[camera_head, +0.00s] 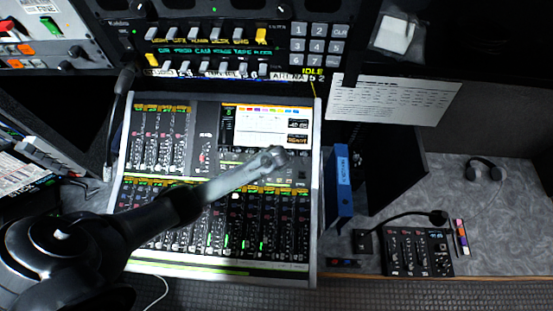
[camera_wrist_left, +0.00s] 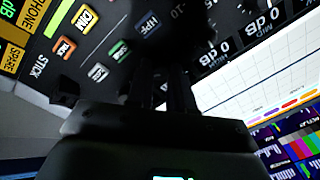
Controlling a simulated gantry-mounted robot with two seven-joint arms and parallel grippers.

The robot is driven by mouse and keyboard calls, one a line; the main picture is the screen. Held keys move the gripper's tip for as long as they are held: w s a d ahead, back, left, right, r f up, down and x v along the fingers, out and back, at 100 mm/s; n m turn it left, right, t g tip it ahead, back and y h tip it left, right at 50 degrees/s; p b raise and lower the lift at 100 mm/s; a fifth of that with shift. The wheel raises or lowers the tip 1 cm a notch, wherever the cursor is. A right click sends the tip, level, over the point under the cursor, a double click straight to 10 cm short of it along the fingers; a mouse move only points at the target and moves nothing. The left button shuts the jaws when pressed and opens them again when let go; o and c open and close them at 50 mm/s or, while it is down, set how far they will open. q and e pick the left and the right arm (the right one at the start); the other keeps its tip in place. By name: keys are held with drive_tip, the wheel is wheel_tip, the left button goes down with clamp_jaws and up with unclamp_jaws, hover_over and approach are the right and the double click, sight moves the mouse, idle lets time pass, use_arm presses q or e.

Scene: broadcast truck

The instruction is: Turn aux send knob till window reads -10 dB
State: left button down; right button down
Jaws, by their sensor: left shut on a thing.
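The mixing console (camera_head: 317,180) stands in the middle of the head view, with a lit screen (camera_head: 255,135). At the screen's right, a small dark readout window (camera_head: 298,124) shows pale digits too small for me to read surely. My left gripper (camera_head: 277,154) is over the panel just below the screen's right part. In the left wrist view, my left gripper (camera_wrist_left: 165,85) is shut on a dark, blurred knob (camera_wrist_left: 165,40), mostly hidden by the fingers. Labels such as "HPF" and dB scale marks surround it. My right gripper is not in view.
A blue binder (camera_head: 343,182) stands close at the console's right. A small black control box (camera_head: 417,252) with a gooseneck microphone (camera_head: 437,217) sits on the grey desk. A headset (camera_head: 484,168) lies farther right. A keypad panel (camera_head: 317,45) is above the console.

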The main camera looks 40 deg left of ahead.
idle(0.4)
use_arm(q)
drive_tip(key=c, duration=1)
unclamp_jaws()
drive_tip(key=shift+s+d+r, duration=0.15)
drive_tip(key=shift+r, duration=0.35)
drive_tip(key=p+v, duration=0.1)
drive_tip(key=v, duration=0.8)
drive_tip(key=shift+s+r, duration=0.15)
drive_tip(key=shift+r, duration=0.15)
drive_tip(key=shift+d, duration=0.1)
